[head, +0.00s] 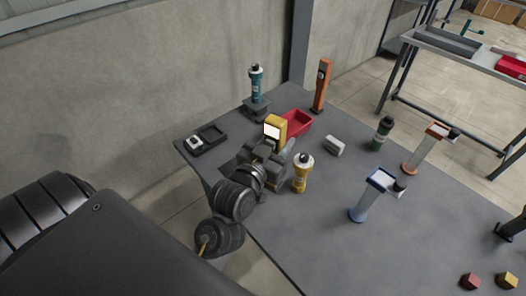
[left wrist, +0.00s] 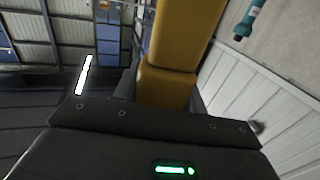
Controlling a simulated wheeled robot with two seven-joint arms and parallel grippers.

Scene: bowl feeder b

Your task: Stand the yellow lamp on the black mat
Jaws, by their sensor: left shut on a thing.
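The yellow lamp (head: 276,124), a yellow body with a white panel, is in my left gripper (head: 268,146) near the table's back left part. My left gripper is shut on it. In the left wrist view the yellow lamp (left wrist: 167,75) rises from the jaws as a thick yellow bar, and its ends are out of sight. The gripper and arm hide its lower part in the head view. A dark patch (head: 230,166) lies beside the gripper at the table's left edge; I cannot tell whether it is the black mat or shadow. My right gripper is not in view.
A yellow bottle (head: 302,178) stands close to my gripper's right. A red bin (head: 297,122), a teal bottle (head: 256,84) and an orange upright thing (head: 321,85) are behind. A black tray (head: 211,133) lies left. A blue lamp (head: 368,200) stands right. The front table is mostly clear.

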